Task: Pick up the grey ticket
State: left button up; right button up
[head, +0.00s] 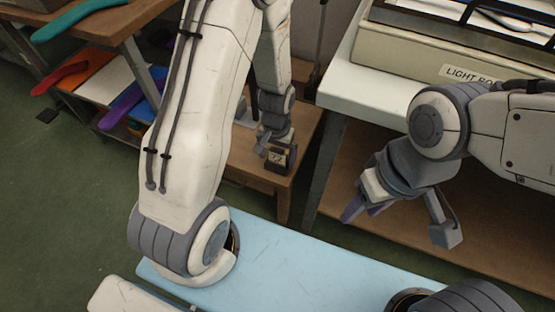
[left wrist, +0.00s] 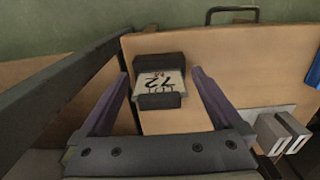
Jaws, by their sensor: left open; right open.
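The grey ticket (head: 278,158) stands in a dark holder on a small wooden table, and the number 72 shows on it. In the left wrist view the ticket (left wrist: 160,83) appears upside down, between dark holder parts above and below it. My left gripper (head: 268,146) is at the ticket in the head view. In the left wrist view its open purple fingers (left wrist: 161,74) lie to either side of the ticket, with a gap on each side. My right gripper (head: 400,220) is open and empty, in front of the right-hand bench.
A light box (head: 450,60) stands on the white bench (head: 345,85) at the right. Coloured flat shapes lie on the shelves at the left. In the left wrist view, grey blocks (left wrist: 284,134) sit right of the ticket, and a dark bar crosses the left side.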

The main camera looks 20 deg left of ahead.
pick_arm(q)
jog(key=shift+r, duration=0.1)
jog(key=c, duration=0.9)
